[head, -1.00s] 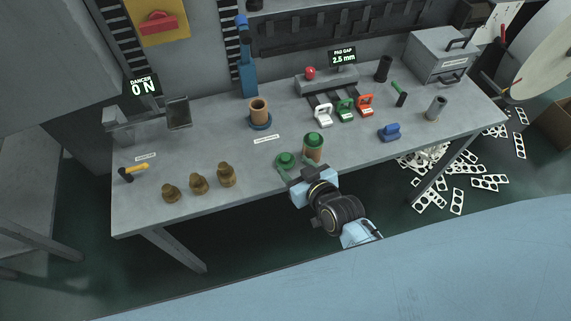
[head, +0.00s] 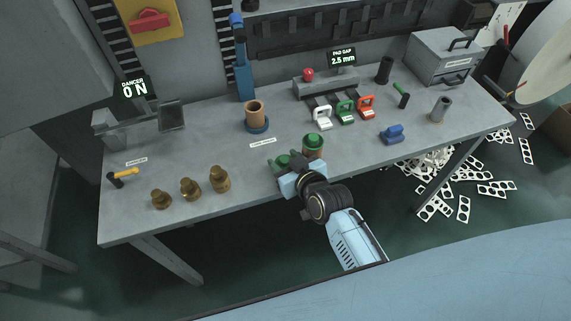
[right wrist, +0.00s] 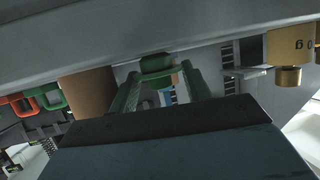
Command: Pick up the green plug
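The green plug (head: 283,160) is at the front edge of the bench, left of a brown cup with a green top (head: 313,145). My right gripper (head: 284,163) reaches in from the front, with its fingers on either side of the plug. In the right wrist view, the green plug (right wrist: 157,64) shows between the tips of the two green fingers (right wrist: 160,72). The fingers stand apart, and a narrow gap seems to show beside the plug. The plug's lower part is hidden in the head view. My left gripper is not in view.
Several brass weights (head: 190,188) stand to the left on the bench (head: 220,145). A brown cup on a blue base (head: 256,115) stands behind.

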